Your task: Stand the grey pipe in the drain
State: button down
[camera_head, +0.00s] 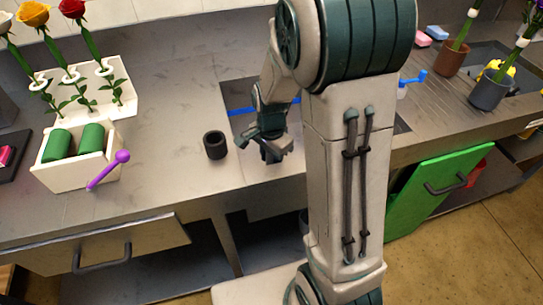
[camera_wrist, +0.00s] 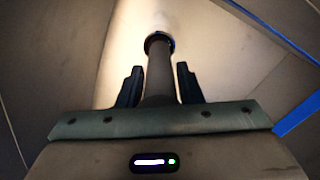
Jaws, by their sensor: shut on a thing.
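My gripper (camera_wrist: 158,88) is shut on the grey pipe (camera_wrist: 158,72), which runs between the two dark fingers and away from the wrist camera. The far end of the pipe meets a dark round ring (camera_wrist: 153,38) with a little blue at its edge. I cannot tell whether this ring is the drain or the pipe's own end, or whether the pipe is inside anything. In the head view my gripper (camera_head: 271,152) is low at the sink's front edge, and the pipe cannot be made out there. My arm hides much of the sink (camera_head: 238,94).
A short dark hollow cylinder (camera_head: 215,145) stands on the counter left of my gripper. A white box (camera_head: 75,173) with green cylinders and a purple tool (camera_head: 108,170) are farther left. Flowers in a white rack stand behind. A green cabinet door (camera_head: 440,185) hangs open at right.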

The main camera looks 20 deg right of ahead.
jog(key=c, duration=0.9)
grip_release()
notch_tip(320, 180, up, 14)
jog(key=shift+f+p, duration=0.15)
jog(key=shift+p, duration=0.85)
jog(key=s+r+n+t+p, duration=0.1)
jog(key=s+r+n+p, duration=0.1)
jog(key=s+r+n, duration=0.1)
jog(key=s+r+n+t+p, duration=0.1)
jog(key=s+r+n+p, duration=0.1)
jog(key=s+n, duration=0.3)
jog(key=s+r+n+p, duration=0.3)
jog(key=s+r+n, duration=0.1)
jog(key=s, duration=0.2)
jog(key=shift+d+r+t, duration=0.1)
jog(key=shift+r+t, duration=0.2)
jog(key=shift+t, duration=0.1)
